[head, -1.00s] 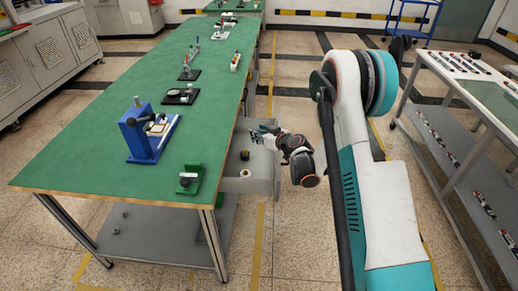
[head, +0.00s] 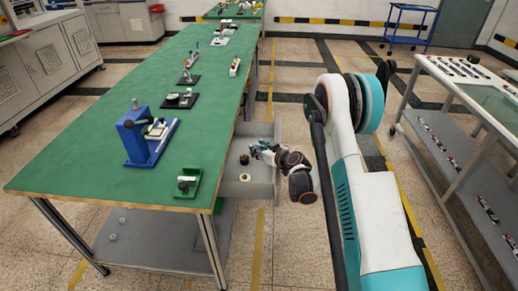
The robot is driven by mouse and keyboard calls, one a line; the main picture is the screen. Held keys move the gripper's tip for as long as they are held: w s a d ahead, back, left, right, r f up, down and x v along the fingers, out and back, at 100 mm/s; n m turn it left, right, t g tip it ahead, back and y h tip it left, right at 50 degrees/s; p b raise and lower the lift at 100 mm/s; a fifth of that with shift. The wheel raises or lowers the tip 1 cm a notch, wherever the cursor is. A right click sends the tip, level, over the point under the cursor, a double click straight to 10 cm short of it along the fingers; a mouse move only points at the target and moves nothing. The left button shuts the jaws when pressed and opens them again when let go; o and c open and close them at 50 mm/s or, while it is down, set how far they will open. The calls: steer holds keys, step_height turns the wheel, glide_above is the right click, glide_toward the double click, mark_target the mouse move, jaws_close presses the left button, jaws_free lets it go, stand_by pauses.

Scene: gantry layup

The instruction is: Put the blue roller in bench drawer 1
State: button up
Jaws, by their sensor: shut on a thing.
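The bench drawer (head: 262,191) is a grey open box pulled out from the right side of the green-topped bench (head: 95,160). My gripper (head: 256,149) is over the drawer's opening, near its far part, with my wrist above the drawer's right edge. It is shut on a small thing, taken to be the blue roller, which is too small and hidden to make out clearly. A small dark round thing (head: 244,160) shows inside the drawer, to the left of my gripper.
A blue press (head: 139,140) and a green fixture (head: 187,183) stand on the bench near the drawer. A grey cart (head: 448,140) with several small items stands at the right. Floor between bench and cart is partly free.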

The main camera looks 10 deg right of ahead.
steer(key=shift+f, duration=0.35)
steer(key=o, duration=0.8)
steer(key=shift+s, duration=0.1)
steer(key=shift+f, duration=0.1)
